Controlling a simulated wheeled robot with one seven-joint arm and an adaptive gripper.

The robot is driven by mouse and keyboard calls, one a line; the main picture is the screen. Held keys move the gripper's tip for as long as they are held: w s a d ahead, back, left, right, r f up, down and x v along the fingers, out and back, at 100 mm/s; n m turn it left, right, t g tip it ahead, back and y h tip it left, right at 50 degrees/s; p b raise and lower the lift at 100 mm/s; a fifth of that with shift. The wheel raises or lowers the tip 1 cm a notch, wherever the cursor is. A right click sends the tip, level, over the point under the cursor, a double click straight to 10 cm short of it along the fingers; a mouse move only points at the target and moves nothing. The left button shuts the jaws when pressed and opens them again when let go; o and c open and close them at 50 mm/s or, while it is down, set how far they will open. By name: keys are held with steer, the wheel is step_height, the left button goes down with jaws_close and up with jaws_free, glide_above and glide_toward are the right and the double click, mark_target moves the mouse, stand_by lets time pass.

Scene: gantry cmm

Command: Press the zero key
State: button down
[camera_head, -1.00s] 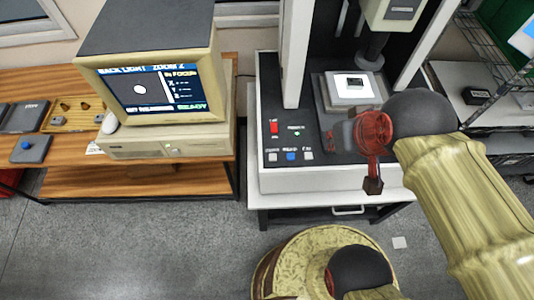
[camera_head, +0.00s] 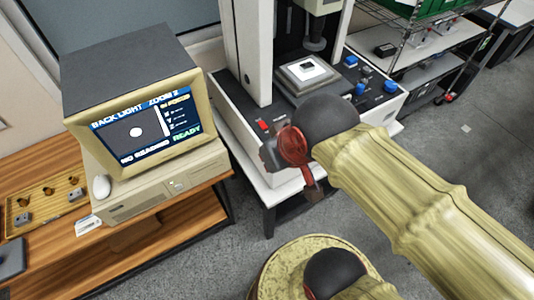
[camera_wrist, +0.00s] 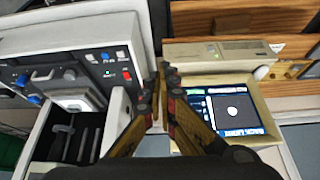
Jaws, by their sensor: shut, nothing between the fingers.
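A row of small keys (camera_wrist: 105,56) lies along the front edge of the measuring machine's dark panel (camera_wrist: 75,75), at upper left in the wrist view. At least one key is blue. Their labels are too small to read, so I cannot tell which is the zero key. In the head view my arm hides this row. My gripper (camera_wrist: 164,75) is shut and empty, its tips beside the panel's edge in the wrist view, apart from the keys. In the head view my gripper (camera_head: 315,192) hangs at the machine's front edge.
A red switch (camera_head: 263,125) is on the panel, near the keys. The stage (camera_head: 303,79) holds a small part under the column. Blue knobs (camera_head: 390,86) are at right. A monitor (camera_head: 150,125) reading READY stands on a wooden bench at left.

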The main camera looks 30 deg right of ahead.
steer(key=shift+d, duration=0.15)
steer(key=w+d+f+m+g+y+p, duration=0.2)
steer(key=w+f+m+y+p, duration=0.3)
steer(key=w+m, duration=1.05)
steer(key=w+d+f+m+t+p, duration=0.1)
steer(key=d+f+m, duration=0.4)
steer(key=m, duration=0.6)
steer(key=w+d+f+m+t+p, duration=0.1)
steer(key=w+d+f+m, duration=0.3)
steer(key=d+m, duration=0.4)
steer(key=f+m+t, duration=0.1)
steer(key=m, duration=0.2)
steer(key=shift+t+y, duration=0.3)
steer(key=shift+f, duration=0.15)
